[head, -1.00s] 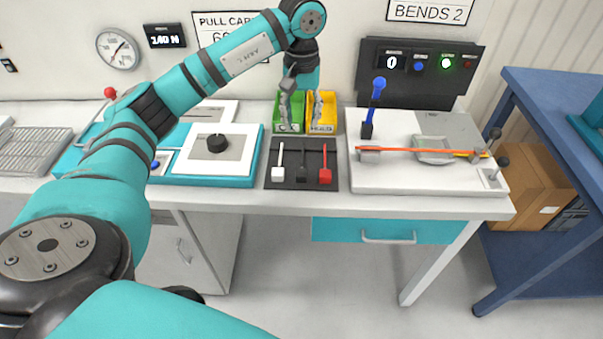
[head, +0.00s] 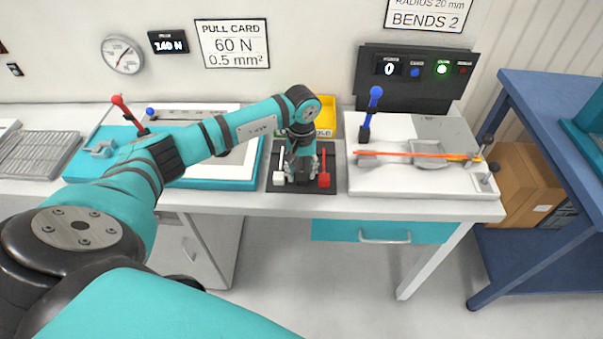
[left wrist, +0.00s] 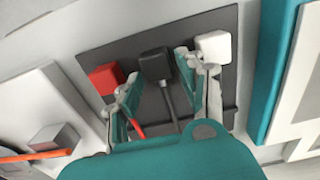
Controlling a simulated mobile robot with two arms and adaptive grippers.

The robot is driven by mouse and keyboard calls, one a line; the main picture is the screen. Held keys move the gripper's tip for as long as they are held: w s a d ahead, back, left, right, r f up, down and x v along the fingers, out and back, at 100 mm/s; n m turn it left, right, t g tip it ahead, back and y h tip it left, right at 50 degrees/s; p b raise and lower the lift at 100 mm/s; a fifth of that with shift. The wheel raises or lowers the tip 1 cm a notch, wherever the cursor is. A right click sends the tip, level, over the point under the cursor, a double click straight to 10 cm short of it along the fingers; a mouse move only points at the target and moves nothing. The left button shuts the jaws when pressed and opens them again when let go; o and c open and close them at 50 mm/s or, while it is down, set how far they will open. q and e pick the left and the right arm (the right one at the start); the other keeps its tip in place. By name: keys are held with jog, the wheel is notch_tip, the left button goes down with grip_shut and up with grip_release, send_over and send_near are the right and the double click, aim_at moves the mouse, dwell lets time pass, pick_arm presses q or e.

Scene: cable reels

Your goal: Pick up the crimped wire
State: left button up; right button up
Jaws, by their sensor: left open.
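An orange wire (head: 410,154) with a yellow piece at its right end lies across the white fixture (head: 365,183) at the right; its left end also shows in the left wrist view (left wrist: 25,156). Three block-ended rods lie on a dark mat (head: 333,148): white (head: 279,176), black (left wrist: 155,65) and red (head: 324,180). I cannot tell whether any of these is a crimped wire. My left gripper (head: 300,172) is open and points down over the mat. In the left wrist view its fingers (left wrist: 158,78) stand either side of the black rod. My right gripper is not in view.
A yellow bin (head: 325,113) stands behind the mat, with a green bin mostly hidden by my arm. A blue-handled lever (head: 373,105) rises from the fixture. A teal-edged station with a red-handled lever (head: 128,110) lies left. A blue shelf (head: 530,90) stands right.

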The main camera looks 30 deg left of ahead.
pick_arm(q)
jog(key=shift+f, duration=0.55)
grip_shut()
jog(key=shift+r, duration=0.2)
jog(key=shift+r, duration=0.2)
notch_tip(320, 180, up, 2)
jog(key=shift+w+a+r+b, duration=0.1)
jog(key=shift+r+b, duration=0.1)
jog(key=shift+b, duration=0.8)
jog(key=s+d+r+b, duration=0.2)
jog(key=s+b, duration=0.2)
jog(key=s, duration=1.2)
jog(key=shift+d+r+p, duration=0.15)
jog(key=shift+r+p, duration=0.4)
jog(key=shift+r, duration=0.7)
jog(key=shift+d+r+p, duration=0.1)
jog(key=shift+r+p, duration=0.45)
jog(key=shift+r, duration=0.7)
